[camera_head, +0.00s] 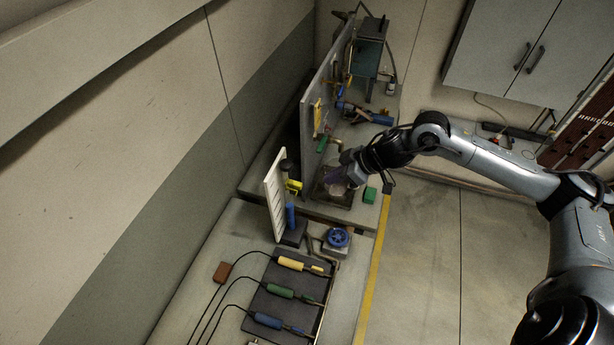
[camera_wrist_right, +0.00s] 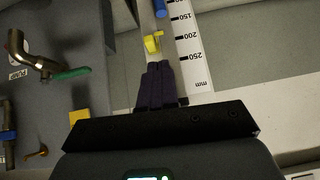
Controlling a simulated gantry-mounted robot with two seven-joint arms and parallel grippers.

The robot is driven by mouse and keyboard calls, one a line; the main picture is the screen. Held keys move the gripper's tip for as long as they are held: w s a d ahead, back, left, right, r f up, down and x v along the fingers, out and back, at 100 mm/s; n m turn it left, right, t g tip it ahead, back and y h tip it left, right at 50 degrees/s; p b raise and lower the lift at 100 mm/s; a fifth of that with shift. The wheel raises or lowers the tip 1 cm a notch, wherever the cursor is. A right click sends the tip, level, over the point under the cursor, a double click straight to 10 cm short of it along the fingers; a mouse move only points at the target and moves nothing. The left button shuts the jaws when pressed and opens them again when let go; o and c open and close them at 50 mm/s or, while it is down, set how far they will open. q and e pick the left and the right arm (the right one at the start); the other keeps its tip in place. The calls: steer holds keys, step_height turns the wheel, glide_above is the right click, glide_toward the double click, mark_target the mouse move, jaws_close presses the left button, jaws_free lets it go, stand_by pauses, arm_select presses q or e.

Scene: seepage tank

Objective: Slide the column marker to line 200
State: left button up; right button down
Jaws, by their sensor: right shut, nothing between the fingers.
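The white scale board (camera_head: 274,195) stands upright beside a column with a blue lower part (camera_head: 290,215) in the head view. The yellow column marker (camera_head: 294,187) sits on the column above the blue. My right gripper (camera_head: 335,177) is shut and empty, right of the column. Its dark fingertips (camera_wrist_right: 157,66) point toward the marker, apparently apart from it. My left gripper is out of view.
A grey upright panel (camera_head: 322,110) stands behind the column. A tap with a green handle (camera_wrist_right: 72,73) is at left in the wrist view. A blue handwheel (camera_head: 338,237) and a tray of coloured-handled tools (camera_head: 262,302) lie nearer in the head view.

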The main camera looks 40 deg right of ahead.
step_height(320, 180, up, 4)
steer(key=w, duration=0.2)
steer(key=p, duration=0.2)
glide_above(300, 185)
steer(key=s+d, duration=0.1)
steer(key=s, duration=0.1)
step_height(300, 185, down, 7)
steer(key=shift+t, duration=0.4)
steer(key=shift+w+f+p, duration=0.15)
steer(key=shift+f+p, duration=0.35)
steer(key=shift+f, duration=1.5)
steer(key=shift+f, duration=0.6)
steer(key=shift+r+p, duration=0.15)
steer(key=shift+p, duration=0.15)
